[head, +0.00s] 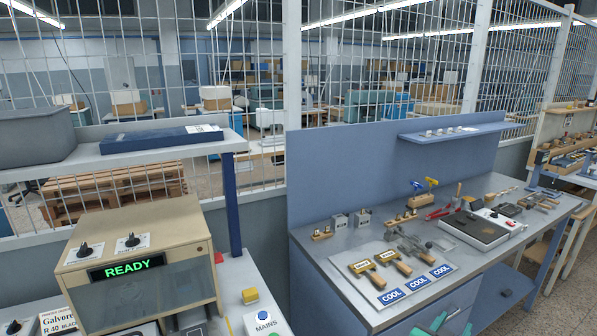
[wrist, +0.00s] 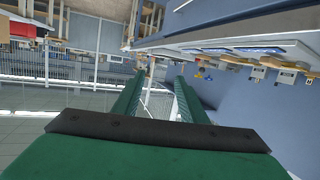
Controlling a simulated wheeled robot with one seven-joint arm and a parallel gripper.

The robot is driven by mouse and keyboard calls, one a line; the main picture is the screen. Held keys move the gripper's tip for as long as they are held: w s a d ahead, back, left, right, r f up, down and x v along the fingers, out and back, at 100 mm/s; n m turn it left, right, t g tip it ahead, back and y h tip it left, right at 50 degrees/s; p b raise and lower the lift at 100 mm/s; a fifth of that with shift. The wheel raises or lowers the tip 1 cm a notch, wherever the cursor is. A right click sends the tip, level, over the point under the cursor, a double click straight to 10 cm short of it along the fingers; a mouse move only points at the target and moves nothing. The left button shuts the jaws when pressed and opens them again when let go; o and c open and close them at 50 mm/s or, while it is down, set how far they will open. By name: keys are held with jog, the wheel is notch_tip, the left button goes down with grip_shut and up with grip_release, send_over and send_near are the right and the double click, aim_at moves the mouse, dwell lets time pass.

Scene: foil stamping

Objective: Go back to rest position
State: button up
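My gripper (wrist: 160,82) shows in the wrist view as two long green fingers with a clear gap between them. It is open, and nothing is held between the fingers. Through the gap I see wire fencing and floor. The wrist picture looks upside down, with the bench edge along the top right.
A beige READY oven (head: 195,285) stands at the left, beside a MAINS box (head: 263,321). Wire fencing runs behind.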

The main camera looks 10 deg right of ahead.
jog(key=s+a+f+n+t+y, duration=0.25)
jog(key=s+a+f, duration=0.3)
jog(key=a, duration=0.35)
jog(key=s+a+f+n+t+y, duration=0.1)
jog(key=s+a+f+n+y, duration=0.2)
jog(key=a+f, duration=0.55)
jog(key=s+a+f+n+t+y, duration=0.15)
jog(key=s+a+f, duration=0.35)
jog(key=a, duration=0.6)
jog(key=s+a+r+n+y, duration=0.1)
jog(key=s+a+r+y, duration=0.1)
jog(key=s+a, duration=0.6)
jog(key=s+a+r+n+t+y, duration=0.1)
jog(key=s+a+r+n+y, duration=0.1)
jog(key=s+a, duration=0.6)
jog(key=s+y, duration=0.1)
jog(key=s, duration=0.6)
jog(key=shift+s+a+r, duration=0.3)
jog(key=shift+s+a, duration=0.05)
jog(key=shift+s, duration=0.05)
